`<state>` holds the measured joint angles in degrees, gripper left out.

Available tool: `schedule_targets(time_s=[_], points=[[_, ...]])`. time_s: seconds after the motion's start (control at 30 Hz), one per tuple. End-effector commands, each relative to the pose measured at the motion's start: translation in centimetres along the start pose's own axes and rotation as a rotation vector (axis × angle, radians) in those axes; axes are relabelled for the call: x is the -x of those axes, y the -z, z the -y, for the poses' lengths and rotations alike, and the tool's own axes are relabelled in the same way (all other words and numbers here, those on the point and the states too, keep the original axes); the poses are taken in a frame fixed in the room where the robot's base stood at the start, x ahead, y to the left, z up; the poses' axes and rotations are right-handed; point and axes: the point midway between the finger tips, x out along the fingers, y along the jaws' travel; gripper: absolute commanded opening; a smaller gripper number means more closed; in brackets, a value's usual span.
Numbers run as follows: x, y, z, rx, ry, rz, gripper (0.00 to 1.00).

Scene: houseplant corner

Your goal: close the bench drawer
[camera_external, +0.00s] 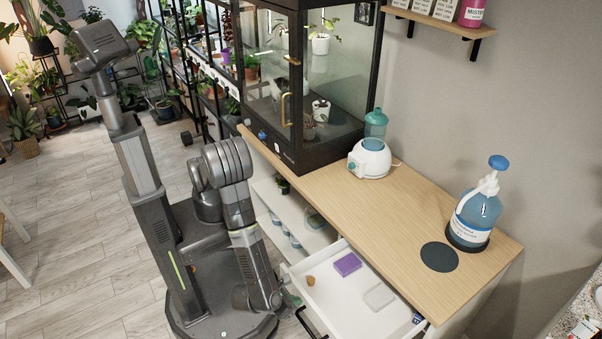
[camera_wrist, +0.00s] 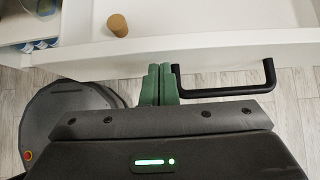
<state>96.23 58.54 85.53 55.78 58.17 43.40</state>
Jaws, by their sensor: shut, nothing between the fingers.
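The white bench drawer (camera_external: 338,298) stands pulled out from the wooden-topped bench (camera_external: 400,205). Its front panel (camera_wrist: 105,62) and black bar handle (camera_wrist: 228,91) show in the wrist view. The handle (camera_external: 307,323) also shows at the bottom of the external view. My gripper (camera_wrist: 160,72) has its green fingers together and empty. The fingertips are at the drawer front, just left of the handle's left end; I cannot tell whether they touch it.
A cork (camera_wrist: 118,25), a purple sponge (camera_external: 347,264) and a pale block (camera_external: 379,297) lie in the drawer. An open shelf (camera_external: 290,222) with several jars is left of it. A pump bottle (camera_external: 475,215) and a white device (camera_external: 369,160) stand on the bench.

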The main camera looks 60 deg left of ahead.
Motion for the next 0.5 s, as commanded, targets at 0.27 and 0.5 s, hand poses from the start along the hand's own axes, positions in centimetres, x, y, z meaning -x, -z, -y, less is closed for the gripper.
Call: schedule_targets(time_s=[0.27, 0.5], points=[[-0.4, -0.3, 0.0, 0.001, 0.0, 0.0, 0.0], [-2.9, -2.7, 0.0, 0.004, -0.003, 0.001, 0.0]])
